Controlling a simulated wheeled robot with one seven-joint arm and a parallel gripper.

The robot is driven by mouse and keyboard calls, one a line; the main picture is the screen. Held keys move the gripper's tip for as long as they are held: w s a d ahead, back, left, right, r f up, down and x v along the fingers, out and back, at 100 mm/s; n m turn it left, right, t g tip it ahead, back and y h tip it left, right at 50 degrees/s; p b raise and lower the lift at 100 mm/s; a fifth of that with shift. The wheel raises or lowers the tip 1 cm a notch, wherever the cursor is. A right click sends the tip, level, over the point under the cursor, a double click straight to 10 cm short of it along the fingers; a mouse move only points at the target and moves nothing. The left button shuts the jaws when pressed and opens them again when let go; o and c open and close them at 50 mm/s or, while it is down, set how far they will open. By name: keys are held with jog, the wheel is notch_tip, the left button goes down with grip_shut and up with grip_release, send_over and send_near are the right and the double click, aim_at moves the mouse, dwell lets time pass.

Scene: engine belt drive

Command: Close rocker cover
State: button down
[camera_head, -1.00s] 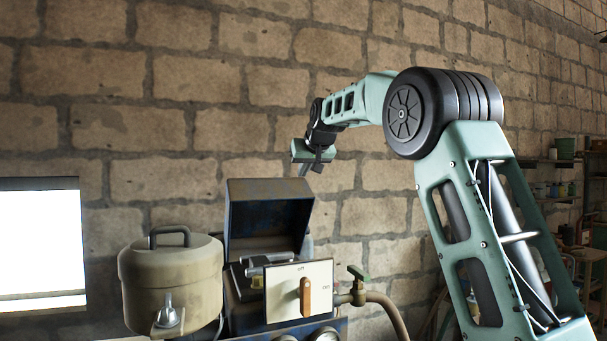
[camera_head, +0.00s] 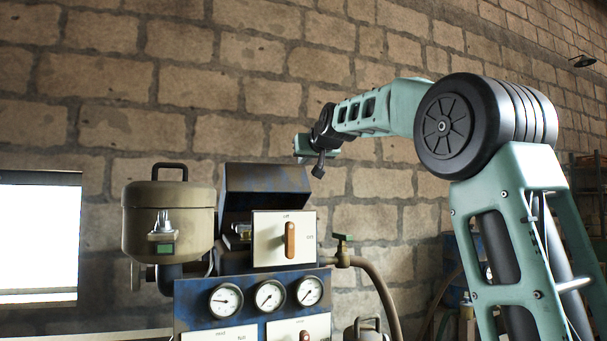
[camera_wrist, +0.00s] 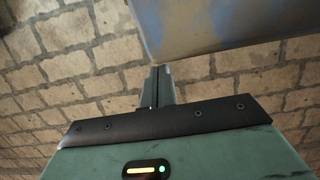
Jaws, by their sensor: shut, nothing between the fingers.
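The rocker cover (camera_head: 266,178) is a worn blue, rust-stained lid standing raised above the engine in the head view. The dark opening under it is partly hidden by a pale switch panel. My gripper (camera_head: 303,147) is high on the right of the cover, close to its upper right corner in the picture. In the wrist view the two fingers (camera_wrist: 157,82) are together with nothing between them. The cover (camera_wrist: 225,25) fills the top right there, just beyond the fingertips. I cannot tell whether they touch it.
A beige tank (camera_head: 168,222) with a black handle stands left of the engine. The switch panel (camera_head: 285,239) is in front, above a blue gauge board (camera_head: 232,276). A green-handled valve and hose (camera_head: 375,278) are to the right. A brick wall is behind.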

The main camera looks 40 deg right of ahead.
aim_at(308, 181)
jog(key=s+f+t+b, duration=0.1)
jog(key=s+f+b, duration=0.1)
jog(key=b, duration=0.3)
jog(key=s+a+f+t+b, duration=0.1)
jog(key=f+b, duration=0.1)
jog(key=b, duration=0.3)
jog(key=s+f+t+h+b, duration=0.1)
jog(key=s+f+b, duration=0.1)
jog(key=b, duration=0.4)
jog(key=shift+s+a+f, duration=0.3)
jog(key=shift+f, duration=0.1)
jog(key=s+f+t+b, duration=0.1)
jog(key=b, duration=0.3)
jog(key=s+f+t+b, duration=0.1)
jog(key=f+b, duration=0.1)
jog(key=b, duration=0.3)
jog(key=shift+s+a, duration=0.2)
jog(key=shift+a, duration=0.15)
jog(key=shift+b, duration=0.3)
jog(key=shift+r, duration=0.1)
jog(key=r+p+v, duration=0.2)
jog(key=v, duration=0.7)
jog(key=shift+s+a+r+h+p, duration=0.2)
jog(key=shift+s+a+h+p, duration=0.05)
jog(key=shift+s+h+p, duration=0.1)
